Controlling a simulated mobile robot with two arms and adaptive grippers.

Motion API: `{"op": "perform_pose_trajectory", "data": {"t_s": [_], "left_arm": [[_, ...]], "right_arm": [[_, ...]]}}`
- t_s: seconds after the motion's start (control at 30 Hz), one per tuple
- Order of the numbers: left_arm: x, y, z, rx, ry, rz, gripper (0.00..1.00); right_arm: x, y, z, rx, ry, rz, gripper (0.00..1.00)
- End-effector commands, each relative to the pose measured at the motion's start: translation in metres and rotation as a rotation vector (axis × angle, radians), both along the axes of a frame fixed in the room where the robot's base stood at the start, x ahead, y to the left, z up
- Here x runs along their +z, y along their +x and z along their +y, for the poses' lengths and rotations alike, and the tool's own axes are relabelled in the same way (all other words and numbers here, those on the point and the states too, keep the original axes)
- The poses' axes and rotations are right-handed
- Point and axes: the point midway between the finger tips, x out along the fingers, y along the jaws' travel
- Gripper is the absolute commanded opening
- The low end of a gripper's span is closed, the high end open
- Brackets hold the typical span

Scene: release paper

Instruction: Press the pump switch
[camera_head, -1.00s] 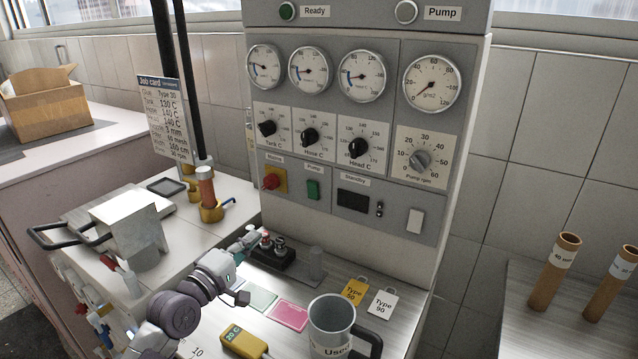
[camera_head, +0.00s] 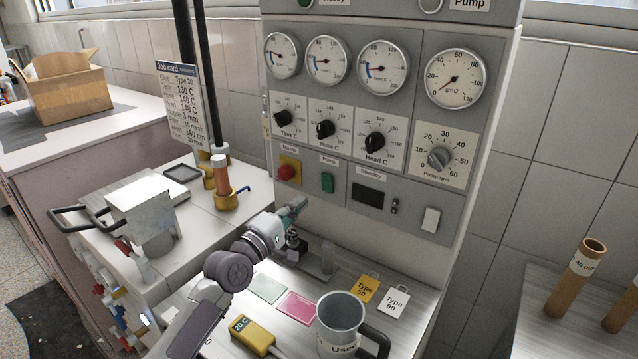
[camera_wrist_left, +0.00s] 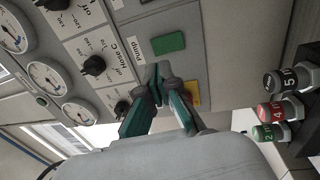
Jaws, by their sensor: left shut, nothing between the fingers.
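The pump switch (camera_head: 327,182) is a green rectangular rocker under the "Pump" label on the grey control panel (camera_head: 348,228). It also shows in the left wrist view (camera_wrist_left: 169,43), turned sideways and just past the fingertips. My left gripper (camera_head: 297,204) is in front of the panel's lower part, below and left of the switch. In the left wrist view its green and grey fingertips (camera_wrist_left: 160,74) are together and empty, close to the switch; I cannot tell any contact. The red mains knob (camera_head: 286,172) on its yellow plate is left of the switch. My right gripper is not in view.
Dials and knobs fill the panel above.

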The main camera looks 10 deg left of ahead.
Motion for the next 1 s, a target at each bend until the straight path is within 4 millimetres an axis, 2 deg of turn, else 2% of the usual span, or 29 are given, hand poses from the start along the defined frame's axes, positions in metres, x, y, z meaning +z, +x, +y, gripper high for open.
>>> {"op": "perform_pose_trajectory", "data": {"t_s": [0.03, 0.2, 0.4, 0.6, 0.9, 1.0], "left_arm": [[0.004, 0.012, -0.005, 0.0, -0.001, -0.002, 0.0], [0.008, 0.044, -0.017, 0.0, 0.001, -0.001, 0.0], [0.009, 0.069, -0.028, 0.0, 0.001, 0.0, 0.0], [0.01, 0.078, -0.032, 0.0, -0.001, 0.0, 0.0], [0.01, 0.078, -0.032, 0.0, -0.001, 0.0, 0.0], [0.015, 0.08, -0.033, 0.001, 0.003, 0.012, 0.0]], "right_arm": [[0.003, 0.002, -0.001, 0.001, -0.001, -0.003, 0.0], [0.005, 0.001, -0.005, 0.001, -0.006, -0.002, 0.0], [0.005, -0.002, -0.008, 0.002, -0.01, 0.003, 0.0], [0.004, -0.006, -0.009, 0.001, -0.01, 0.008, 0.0], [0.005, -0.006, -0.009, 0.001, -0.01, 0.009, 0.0], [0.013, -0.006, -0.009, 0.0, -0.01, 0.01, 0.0]]}}
